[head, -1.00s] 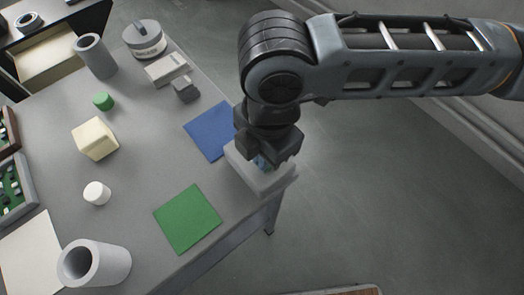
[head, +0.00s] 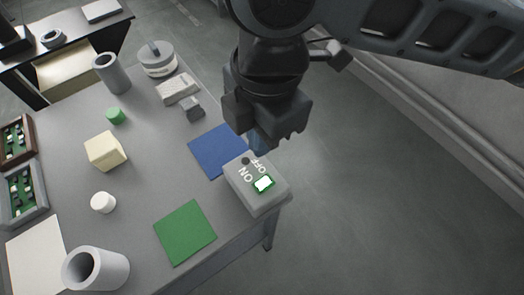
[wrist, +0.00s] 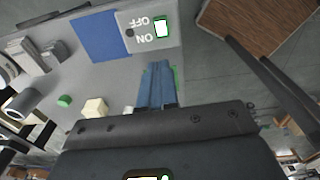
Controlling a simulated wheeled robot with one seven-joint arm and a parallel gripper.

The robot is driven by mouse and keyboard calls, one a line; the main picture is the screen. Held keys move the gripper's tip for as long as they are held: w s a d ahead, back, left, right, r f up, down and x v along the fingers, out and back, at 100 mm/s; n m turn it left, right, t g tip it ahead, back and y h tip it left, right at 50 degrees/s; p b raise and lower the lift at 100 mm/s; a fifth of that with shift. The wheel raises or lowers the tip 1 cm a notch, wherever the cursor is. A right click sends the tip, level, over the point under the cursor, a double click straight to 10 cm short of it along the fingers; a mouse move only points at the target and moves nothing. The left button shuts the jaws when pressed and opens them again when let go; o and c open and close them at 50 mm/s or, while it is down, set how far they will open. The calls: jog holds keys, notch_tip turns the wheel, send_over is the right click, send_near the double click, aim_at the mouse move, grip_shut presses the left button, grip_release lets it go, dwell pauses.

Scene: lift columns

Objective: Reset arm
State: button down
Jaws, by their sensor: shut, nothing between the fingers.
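My gripper (head: 258,143) hangs from my arm above the right edge of the grey table (head: 150,130) in the head view. In the wrist view its blue fingers (wrist: 157,84) are together with nothing between them. Just below and beside it sits a grey switch box (head: 249,197) marked ON and OFF, with a lit white and green button (head: 264,184) and a dark round knob or light. The box also shows at the top of the wrist view (wrist: 147,43). The fingers appear apart from the box. Most of my arm runs out of the head view at the top right.
A blue square (head: 216,150) and a green square (head: 185,232) lie flat near the box. A cream block (head: 106,152), a white cylinder (head: 103,202), a green cylinder (head: 116,116) and grey tubes stand further left. Open floor (head: 370,210) lies to the right.

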jog(key=shift+r, duration=0.7)
